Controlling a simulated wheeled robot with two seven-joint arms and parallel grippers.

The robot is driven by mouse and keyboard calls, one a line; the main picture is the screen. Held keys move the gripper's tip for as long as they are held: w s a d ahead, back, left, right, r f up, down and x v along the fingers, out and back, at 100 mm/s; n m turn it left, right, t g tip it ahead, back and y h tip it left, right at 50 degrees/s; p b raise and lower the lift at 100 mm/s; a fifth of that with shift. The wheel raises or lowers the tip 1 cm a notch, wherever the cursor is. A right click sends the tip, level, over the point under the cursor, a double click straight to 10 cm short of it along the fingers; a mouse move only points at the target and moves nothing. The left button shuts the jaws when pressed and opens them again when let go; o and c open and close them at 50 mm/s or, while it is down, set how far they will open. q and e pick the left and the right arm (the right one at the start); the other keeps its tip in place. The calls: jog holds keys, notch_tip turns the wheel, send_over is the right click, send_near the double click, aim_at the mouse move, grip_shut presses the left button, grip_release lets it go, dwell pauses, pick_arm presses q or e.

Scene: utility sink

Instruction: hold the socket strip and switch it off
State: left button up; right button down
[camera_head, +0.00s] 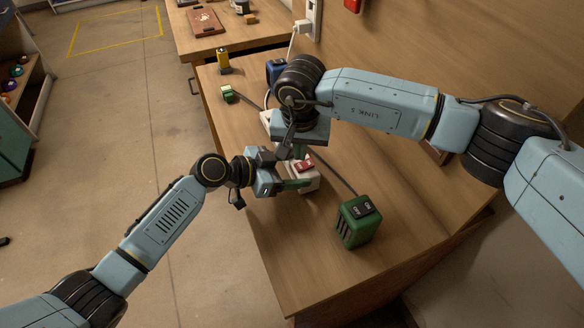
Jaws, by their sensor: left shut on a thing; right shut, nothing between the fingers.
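The white socket strip (308,173) lies on the wooden bench, its near end showing with a red rocker switch (304,166). Its middle is largely hidden under my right arm. My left gripper (295,184) reaches in from the left and is shut on the near end of the strip, beside the switch. My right gripper (299,152) points down just above the switch, shut and empty. I cannot tell whether its tips touch the switch, nor which way the switch is tilted.
A green box (356,222) with black labelled parts stands at the near right, with a dark cable running toward the strip. A small green device (227,93), yellow bottle (223,61) and blue object (275,70) are farther back. A white plug (301,27) is in the wall outlet.

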jog(key=shift+r, duration=2.35)
pick_arm(q)
jog(key=o, duration=1.4)
jog(key=shift+c, duration=0.2)
